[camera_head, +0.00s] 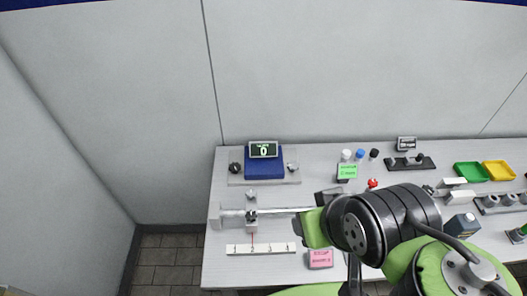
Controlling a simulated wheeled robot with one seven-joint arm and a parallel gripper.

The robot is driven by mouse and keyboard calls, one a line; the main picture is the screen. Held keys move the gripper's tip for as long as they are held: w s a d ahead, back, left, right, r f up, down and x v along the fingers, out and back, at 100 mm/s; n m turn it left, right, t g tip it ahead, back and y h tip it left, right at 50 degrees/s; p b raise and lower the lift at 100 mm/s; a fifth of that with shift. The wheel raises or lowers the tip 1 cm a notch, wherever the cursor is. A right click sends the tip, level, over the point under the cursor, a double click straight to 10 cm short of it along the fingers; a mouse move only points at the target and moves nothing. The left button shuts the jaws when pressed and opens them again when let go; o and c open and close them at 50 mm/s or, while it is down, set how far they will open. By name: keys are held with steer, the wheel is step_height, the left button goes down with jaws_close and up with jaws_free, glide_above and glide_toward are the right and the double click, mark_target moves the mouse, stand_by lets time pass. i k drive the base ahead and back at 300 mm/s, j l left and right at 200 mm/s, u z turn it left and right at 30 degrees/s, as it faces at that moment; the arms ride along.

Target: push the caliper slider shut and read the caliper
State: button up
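The caliper (280,210) lies near the table's left front, its thin bar running left to right. Its slider (251,216) sits on the left part of the bar, a little right of the bar's left end. A white scale strip (275,249) with marks lies below it, and a thin red line stands between slider and strip. A small display (263,149) on a blue device seems to show 0. My gripper (318,208) is near the bar's right end, right of the slider and apart from it. Its fingers are too small and partly hidden to judge.
A pink note (321,258) and a green note (347,171) are near my arm. Small caps, a red knob (372,183), a green tray (470,172) and a yellow tray (499,170) are farther right. A wall stands behind the table.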

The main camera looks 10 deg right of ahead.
mark_target(407, 161)
steer(key=z, duration=1.7)
